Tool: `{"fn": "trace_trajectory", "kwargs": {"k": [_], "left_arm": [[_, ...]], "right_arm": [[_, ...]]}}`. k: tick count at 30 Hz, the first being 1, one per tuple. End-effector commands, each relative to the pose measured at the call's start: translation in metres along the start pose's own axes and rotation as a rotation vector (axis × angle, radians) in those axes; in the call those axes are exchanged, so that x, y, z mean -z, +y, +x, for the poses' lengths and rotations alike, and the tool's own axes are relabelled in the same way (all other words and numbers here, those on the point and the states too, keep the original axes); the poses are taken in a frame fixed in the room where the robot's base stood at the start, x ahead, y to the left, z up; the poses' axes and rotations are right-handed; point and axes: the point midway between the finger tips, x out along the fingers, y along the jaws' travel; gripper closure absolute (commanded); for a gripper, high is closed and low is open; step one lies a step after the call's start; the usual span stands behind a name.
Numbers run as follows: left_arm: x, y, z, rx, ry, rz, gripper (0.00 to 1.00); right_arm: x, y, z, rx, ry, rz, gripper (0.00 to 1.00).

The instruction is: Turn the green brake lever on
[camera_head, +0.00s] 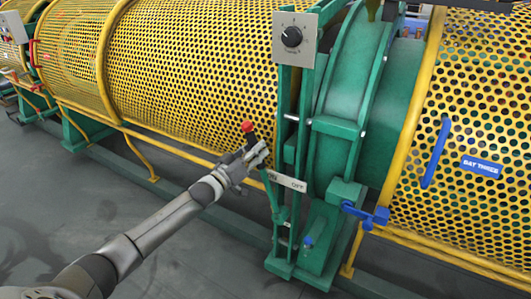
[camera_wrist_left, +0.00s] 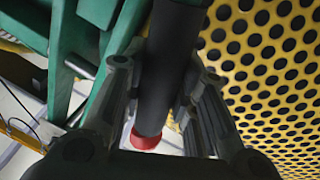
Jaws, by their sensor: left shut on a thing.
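The brake lever shows in the head view with a green lower arm (camera_head: 271,200) and a red knob (camera_head: 248,126) at its top. It leans left, towards the ON side of the white ON/OFF plate (camera_head: 288,182). My left gripper (camera_head: 257,152) is shut around the lever's handle just below the knob and hides part of it. In the left wrist view the black handle (camera_wrist_left: 172,60) runs between the fingers of my left gripper (camera_wrist_left: 165,75), with the red knob (camera_wrist_left: 145,140) at its end. My right gripper is out of view.
The green machine frame (camera_head: 340,110) stands right of the lever, with a grey dial box (camera_head: 295,39) above. Yellow perforated guards (camera_head: 200,60) lie behind and to both sides. A blue handle (camera_head: 367,214) sticks out lower right. The grey floor at left is clear.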

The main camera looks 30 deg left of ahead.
Motion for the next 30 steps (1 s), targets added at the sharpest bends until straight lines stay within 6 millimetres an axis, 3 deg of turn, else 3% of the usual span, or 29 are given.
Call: {"fn": "trace_trajectory", "kwargs": {"k": [16,17,21,30], "left_arm": [[0.0026,-0.0104,-0.0015,0.006,0.009,-0.032,1.00],[0.0026,-0.0105,-0.0015,0.006,0.009,-0.032,0.72],[0.0023,-0.0102,-0.0016,0.006,0.008,-0.029,0.54],[0.0004,-0.0081,-0.0016,0.002,0.006,-0.026,0.51]], "right_arm": [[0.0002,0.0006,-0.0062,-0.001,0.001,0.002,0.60],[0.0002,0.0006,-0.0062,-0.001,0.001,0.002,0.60],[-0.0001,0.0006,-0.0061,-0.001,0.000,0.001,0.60],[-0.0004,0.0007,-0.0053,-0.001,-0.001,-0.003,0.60]]}}
